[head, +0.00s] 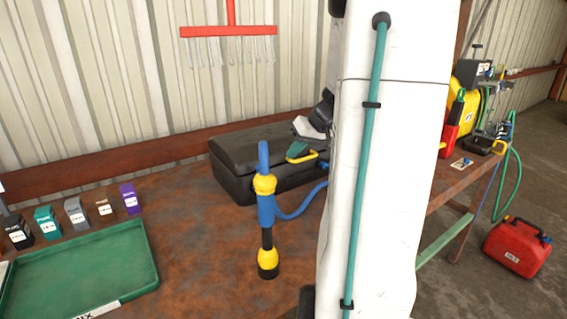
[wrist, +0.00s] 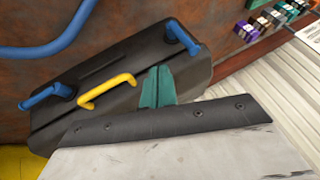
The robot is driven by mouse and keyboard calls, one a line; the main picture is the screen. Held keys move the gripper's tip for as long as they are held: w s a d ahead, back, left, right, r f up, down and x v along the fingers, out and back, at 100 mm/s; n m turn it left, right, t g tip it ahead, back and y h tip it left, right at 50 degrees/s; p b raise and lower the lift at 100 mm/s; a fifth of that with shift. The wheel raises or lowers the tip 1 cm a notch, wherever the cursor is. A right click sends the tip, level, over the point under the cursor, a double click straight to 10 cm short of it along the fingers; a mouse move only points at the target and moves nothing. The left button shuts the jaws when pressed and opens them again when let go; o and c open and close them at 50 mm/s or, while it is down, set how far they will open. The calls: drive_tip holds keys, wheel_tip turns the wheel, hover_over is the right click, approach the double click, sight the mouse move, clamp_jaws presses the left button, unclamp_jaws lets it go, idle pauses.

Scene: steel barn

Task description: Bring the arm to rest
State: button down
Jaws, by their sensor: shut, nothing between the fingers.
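My gripper (head: 298,149) shows in the head view as teal fingers just in front of the black case (head: 236,155). The white arm link in front hides part of the wrist. In the wrist view the teal fingers of my gripper (wrist: 158,86) are together, with nothing between them. They lie across the image of the black case (wrist: 90,75), close to its yellow handle (wrist: 105,90). I cannot tell whether they touch the case. My white arm link (head: 385,150) with its teal hose stands upright across the middle of the head view.
A blue and yellow tool (head: 265,208) with a blue hose stands on the rusty bench. A green tray (head: 140,262) and several small boxes (head: 75,215) are at left. A red fuel can (head: 517,247) is on the floor.

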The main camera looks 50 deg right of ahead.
drive_tip(key=shift+v, duration=1.25)
drive_tip(key=shift+a, duration=0.15)
drive_tip(key=w+a+r+n+g+y, duration=0.1)
drive_tip(key=w+a+r+n+g, duration=0.1)
drive_tip(key=a, duration=1.2)
drive_tip(key=s+a+n+g+h, duration=0.15)
drive_tip(key=s+a, duration=0.25)
drive_tip(key=a, duration=0.4)
drive_tip(key=s+a+g+y, duration=0.1)
drive_tip(key=s+a+g, duration=0.15)
drive_tip(key=a, duration=0.55)
drive_tip(key=s+a+f+h, duration=0.1)
drive_tip(key=s+a+h, duration=0.1)
drive_tip(key=s+a, duration=0.3)
drive_tip(key=s, duration=0.4)
drive_tip(key=shift+n, duration=0.35)
drive_tip(key=shift+s+a+f+h, duration=0.1)
drive_tip(key=shift+s+a+h, duration=0.05)
drive_tip(key=shift+s+h, duration=0.1)
